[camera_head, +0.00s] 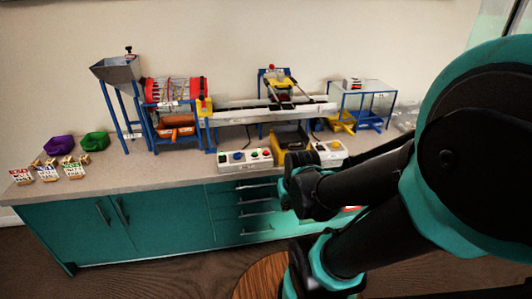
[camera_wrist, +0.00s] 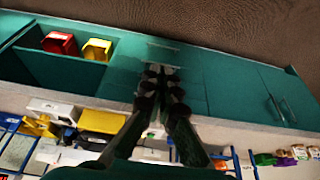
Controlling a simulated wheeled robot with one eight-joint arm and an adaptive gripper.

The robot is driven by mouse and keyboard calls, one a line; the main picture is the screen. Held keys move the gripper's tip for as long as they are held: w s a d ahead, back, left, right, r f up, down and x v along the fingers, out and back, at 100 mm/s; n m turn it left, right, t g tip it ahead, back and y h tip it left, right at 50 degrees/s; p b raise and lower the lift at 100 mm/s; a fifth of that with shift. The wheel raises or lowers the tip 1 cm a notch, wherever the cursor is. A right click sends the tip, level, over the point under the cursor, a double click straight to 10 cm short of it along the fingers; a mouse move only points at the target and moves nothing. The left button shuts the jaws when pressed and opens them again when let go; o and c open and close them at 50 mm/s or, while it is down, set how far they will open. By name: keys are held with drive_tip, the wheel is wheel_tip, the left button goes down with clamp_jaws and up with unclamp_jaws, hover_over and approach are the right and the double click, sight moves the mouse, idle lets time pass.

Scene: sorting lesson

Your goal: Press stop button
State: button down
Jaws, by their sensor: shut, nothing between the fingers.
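A white control box (camera_head: 245,160) stands on the bench near its front edge in the head view. It carries several coloured buttons, with a red button (camera_head: 266,153) at its right end. A second pale button box (camera_head: 330,153) stands further right, partly behind my arm. I cannot read which button is labelled stop. My gripper (camera_wrist: 161,71) is shut and empty in the wrist view, its fingers together over the teal cabinet front. In the head view the dark end of my arm is right of and below the first box, apart from the red button.
A hopper (camera_head: 118,70), a red drum (camera_head: 175,90) and a conveyor (camera_head: 270,108) stand behind the boxes. A yellow bin (camera_head: 290,140) is between the boxes. Purple (camera_head: 59,145) and green (camera_head: 94,140) bowls and small cards are at the left. The bench left of the boxes is mostly clear.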

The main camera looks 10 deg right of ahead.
drive_tip(key=w+r+m+t, duration=0.1)
drive_tip(key=w+r+m, duration=0.15)
drive_tip(key=w, duration=0.85)
drive_tip(key=w+r+m+t, duration=0.2)
drive_tip(key=w+r, duration=0.1)
drive_tip(key=w, duration=0.7)
drive_tip(key=m+t+y, duration=0.1)
drive_tip(key=m+t, duration=0.1)
drive_tip(key=m, duration=0.1)
hover_over(267, 153)
drive_tip(key=shift+w, duration=0.1)
drive_tip(key=shift+f, duration=4.35)
drive_tip(key=shift+f, duration=0.1)
drive_tip(key=shift+f, duration=0.3)
